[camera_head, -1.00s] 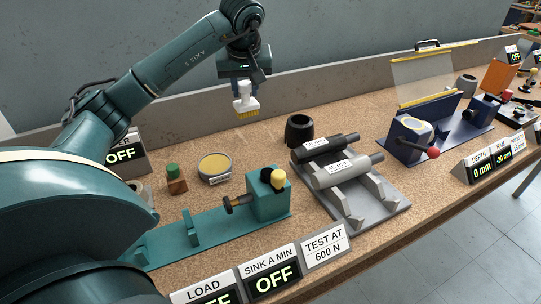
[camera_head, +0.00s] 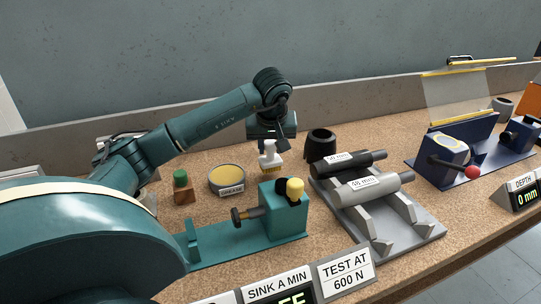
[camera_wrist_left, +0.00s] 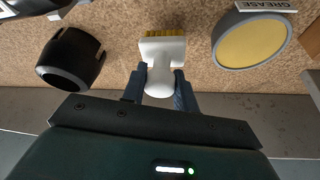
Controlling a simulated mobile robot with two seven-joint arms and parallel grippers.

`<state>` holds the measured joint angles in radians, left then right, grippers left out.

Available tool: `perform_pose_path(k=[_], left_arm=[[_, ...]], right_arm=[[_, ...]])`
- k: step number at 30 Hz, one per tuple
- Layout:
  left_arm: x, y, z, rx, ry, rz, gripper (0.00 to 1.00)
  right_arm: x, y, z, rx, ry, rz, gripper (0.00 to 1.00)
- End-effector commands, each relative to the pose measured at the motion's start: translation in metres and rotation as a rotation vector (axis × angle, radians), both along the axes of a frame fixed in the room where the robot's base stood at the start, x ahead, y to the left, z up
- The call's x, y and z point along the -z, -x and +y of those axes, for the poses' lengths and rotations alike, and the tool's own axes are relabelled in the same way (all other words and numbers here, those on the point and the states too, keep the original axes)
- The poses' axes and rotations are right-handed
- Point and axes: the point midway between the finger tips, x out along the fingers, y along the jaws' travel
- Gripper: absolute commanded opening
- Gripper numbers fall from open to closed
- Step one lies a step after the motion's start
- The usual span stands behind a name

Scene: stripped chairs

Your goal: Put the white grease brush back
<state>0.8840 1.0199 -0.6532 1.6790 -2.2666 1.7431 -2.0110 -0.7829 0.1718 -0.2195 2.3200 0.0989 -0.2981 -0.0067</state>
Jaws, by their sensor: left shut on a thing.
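The white grease brush (camera_head: 270,156) hangs bristles down in my left gripper (camera_head: 271,143), just behind the teal fixture. In the left wrist view the brush (camera_wrist_left: 162,55) shows its white body and yellow bristles, with its rounded handle between the two blue fingers of my left gripper (camera_wrist_left: 160,85). The brush is close above the bench; I cannot tell whether the bristles touch it. The grease tin (camera_head: 227,179), grey with yellow grease and a GREASE label, stands to the left of the brush. My right gripper is not in view.
A black cup (camera_head: 320,145) stands right of the brush. The teal fixture (camera_head: 284,214) with its screw is in front. A grey rack (camera_head: 402,228) holds two labelled cylinders at right. A green-topped block (camera_head: 183,187) stands left of the tin. Bare bench lies around the brush.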

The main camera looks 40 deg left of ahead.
Motion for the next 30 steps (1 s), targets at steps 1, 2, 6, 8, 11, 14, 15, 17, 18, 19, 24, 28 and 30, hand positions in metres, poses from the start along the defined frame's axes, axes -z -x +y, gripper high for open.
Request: perform_pose_path(k=[1,2,6,8,11,14,15,17,18,19,24,28,30], left_arm=[[0.011,0.001,0.0,0.0,0.001,0.004,0.11],[0.015,0.0,0.0,0.001,0.001,0.003,0.11],[0.024,0.0,0.0,-0.001,0.0,0.0,0.11],[0.023,0.0,0.0,-0.001,0.0,-0.002,0.11],[0.023,0.0,0.0,-0.001,0.0,-0.002,0.11],[0.025,0.0,0.0,0.0,0.0,0.0,0.11],[0.027,0.0,0.0,0.0,0.0,0.0,0.11],[0.026,0.0,0.0,0.0,0.0,0.0,0.34],[0.026,0.0,0.0,0.0,0.0,0.0,0.37],[0.026,0.0,0.0,0.0,0.0,0.0,0.4],[0.026,0.0,0.0,0.0,0.0,0.0,0.51],[0.026,0.0,0.0,0.0,0.0,0.0,0.51],[0.025,0.0,0.0,0.0,0.0,0.0,0.51]], right_arm=[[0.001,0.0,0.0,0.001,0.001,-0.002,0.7],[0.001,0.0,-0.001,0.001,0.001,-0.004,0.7],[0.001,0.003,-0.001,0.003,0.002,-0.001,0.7],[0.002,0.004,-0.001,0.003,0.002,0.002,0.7],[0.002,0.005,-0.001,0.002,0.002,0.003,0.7],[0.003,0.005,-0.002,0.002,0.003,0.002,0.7],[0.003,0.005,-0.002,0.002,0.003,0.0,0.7],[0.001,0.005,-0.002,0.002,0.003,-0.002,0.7],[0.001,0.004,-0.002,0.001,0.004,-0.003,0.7],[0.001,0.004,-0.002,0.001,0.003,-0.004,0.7],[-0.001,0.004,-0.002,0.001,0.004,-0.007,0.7],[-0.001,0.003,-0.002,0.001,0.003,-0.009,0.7],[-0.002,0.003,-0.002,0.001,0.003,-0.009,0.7]])
